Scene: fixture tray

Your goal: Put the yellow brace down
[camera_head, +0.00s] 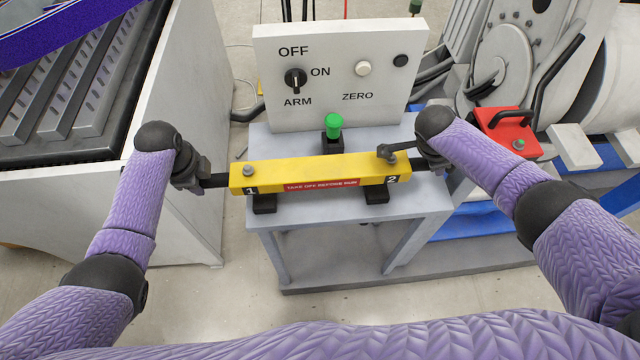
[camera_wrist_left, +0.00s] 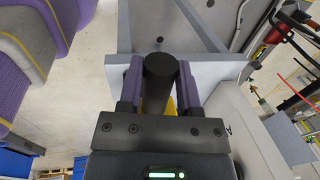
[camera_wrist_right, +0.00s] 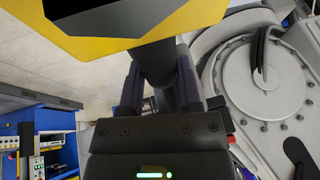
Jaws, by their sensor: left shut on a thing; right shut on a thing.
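The yellow brace (camera_head: 310,173) is a long bar with a red label, a 1 at its left end and a 2 at its right end. It lies level over two black blocks on the grey table (camera_head: 290,212); I cannot tell whether it touches them. My left gripper (camera_head: 205,180) is shut on the black handle at its left end, and this handle (camera_wrist_left: 159,82) shows between the fingers in the left wrist view. My right gripper (camera_head: 418,160) is shut on the right handle, which shows as a black bar (camera_wrist_right: 157,65) in the right wrist view beneath the yellow end.
A white control box (camera_head: 335,75) with OFF/ON and ZERO marks stands behind the brace. A green-topped button (camera_head: 333,122) stands between them. A red block (camera_head: 508,135) and grey machinery are at the right. A white cabinet (camera_head: 185,120) is at the left.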

